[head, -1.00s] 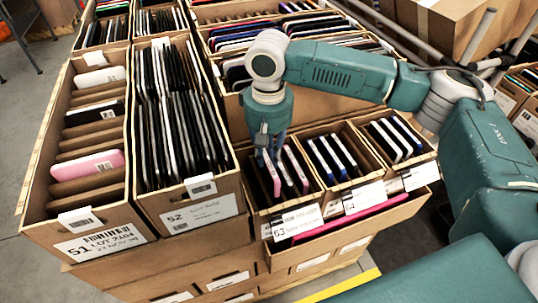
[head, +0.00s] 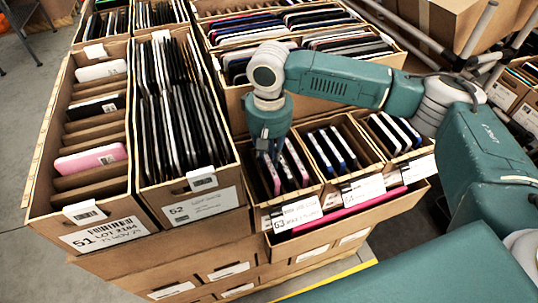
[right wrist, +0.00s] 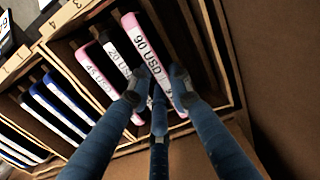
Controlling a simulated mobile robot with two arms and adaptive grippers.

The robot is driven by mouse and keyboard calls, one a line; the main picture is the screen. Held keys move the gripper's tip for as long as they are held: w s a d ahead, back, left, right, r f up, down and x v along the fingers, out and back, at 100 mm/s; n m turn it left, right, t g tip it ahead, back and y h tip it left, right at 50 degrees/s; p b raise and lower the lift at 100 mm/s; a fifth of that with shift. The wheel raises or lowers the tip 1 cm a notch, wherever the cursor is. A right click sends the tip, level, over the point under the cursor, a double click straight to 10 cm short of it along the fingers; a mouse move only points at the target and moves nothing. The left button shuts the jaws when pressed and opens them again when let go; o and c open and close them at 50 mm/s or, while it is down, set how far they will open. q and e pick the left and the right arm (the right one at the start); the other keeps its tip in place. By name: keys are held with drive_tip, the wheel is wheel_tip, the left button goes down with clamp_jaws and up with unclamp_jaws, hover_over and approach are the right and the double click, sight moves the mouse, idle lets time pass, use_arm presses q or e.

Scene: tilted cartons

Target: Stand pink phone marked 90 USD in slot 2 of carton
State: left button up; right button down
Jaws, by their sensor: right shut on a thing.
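The pink phone marked 90 USD (right wrist: 150,58) stands tilted in the small carton labelled 53 (head: 258,215), at the end of a short row. In the head view its pink edge (head: 272,179) shows below my right gripper (head: 266,152). In the right wrist view the fingers (right wrist: 158,86) are shut on this phone. Beside it lean a black phone marked 20 USD (right wrist: 117,58) and a pink one marked 45 USD (right wrist: 101,77). Carton 51 (head: 43,213) at left has dividers, with white, black and pink phones lying in some slots. My left gripper is not in view.
Carton 52 (head: 238,195), packed with dark phones, stands between carton 51 and my right gripper. A carton of blue-edged phones (head: 332,150) adjoins carton 53. Taller full cartons (head: 232,102) stand behind. Carton 51 has several empty slots.

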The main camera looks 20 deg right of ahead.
drive_tip(key=shift+f+p, duration=0.4)
drive_tip(key=shift+p, duration=0.05)
idle(0.4)
idle(0.4)
drive_tip(key=c, duration=1.5)
unclamp_jaws()
drive_tip(key=shift+r, duration=0.1)
wheel_tip(320, 180, up, 21)
drive_tip(key=p, duration=1.2)
